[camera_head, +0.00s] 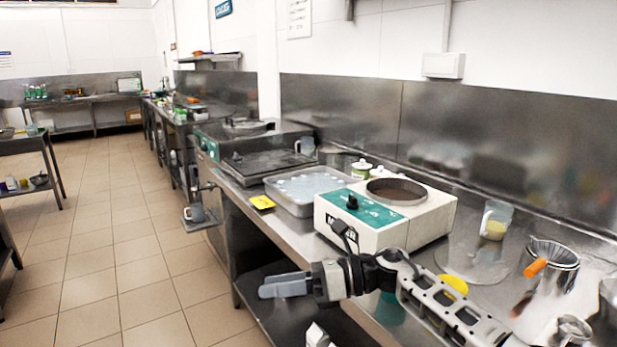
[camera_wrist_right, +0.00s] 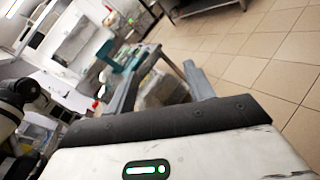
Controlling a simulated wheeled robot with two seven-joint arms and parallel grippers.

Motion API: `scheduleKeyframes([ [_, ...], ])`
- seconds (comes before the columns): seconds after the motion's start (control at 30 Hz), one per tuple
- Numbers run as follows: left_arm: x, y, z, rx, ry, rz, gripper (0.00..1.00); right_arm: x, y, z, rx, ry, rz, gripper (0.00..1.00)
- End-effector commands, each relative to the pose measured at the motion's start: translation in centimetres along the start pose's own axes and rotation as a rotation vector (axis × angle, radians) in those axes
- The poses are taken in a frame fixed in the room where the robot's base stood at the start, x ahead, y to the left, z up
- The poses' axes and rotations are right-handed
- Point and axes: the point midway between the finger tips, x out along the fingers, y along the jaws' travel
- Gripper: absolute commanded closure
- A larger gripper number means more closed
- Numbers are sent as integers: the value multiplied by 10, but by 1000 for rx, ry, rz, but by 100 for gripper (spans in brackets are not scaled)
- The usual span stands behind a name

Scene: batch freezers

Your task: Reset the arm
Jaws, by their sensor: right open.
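My right arm (camera_head: 455,305) comes in from the lower right in the head view. Its gripper (camera_head: 268,288) points left, in front of the counter edge and above the dark lower shelf. In the right wrist view the two fingers of the right gripper (camera_wrist_right: 163,78) stand apart with nothing held between them. Floor and blurred counter items show beyond them. I cannot make out my left gripper in either view. A small white and dark part shows at the bottom edge of the head view, too cut off to name.
The steel counter (camera_head: 300,226) runs along the wall. On it are a white machine with a green panel (camera_head: 365,210), a clear-lidded tray (camera_head: 308,190), a yellow item (camera_head: 262,202) and a steel container with an orange handle (camera_head: 552,266). Tiled floor (camera_head: 120,240) is open at left.

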Motion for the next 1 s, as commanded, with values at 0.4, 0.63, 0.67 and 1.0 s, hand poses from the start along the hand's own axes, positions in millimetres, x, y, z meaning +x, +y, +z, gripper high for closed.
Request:
scheduleKeyframes([
  [0.4,-1,1,8,-1,-19,1,58,-45,-7,-117,1316,-1068,-15,47],
  [0.63,-1,1,8,-1,-18,2,58,-114,18,-259,2048,-1614,-66,47],
  [0.67,-1,1,8,-1,-18,2,58,-121,25,-276,2124,-1674,-74,47],
  [1.0,-1,1,4,-1,-9,2,58,-151,86,-369,-2358,1897,123,47],
])
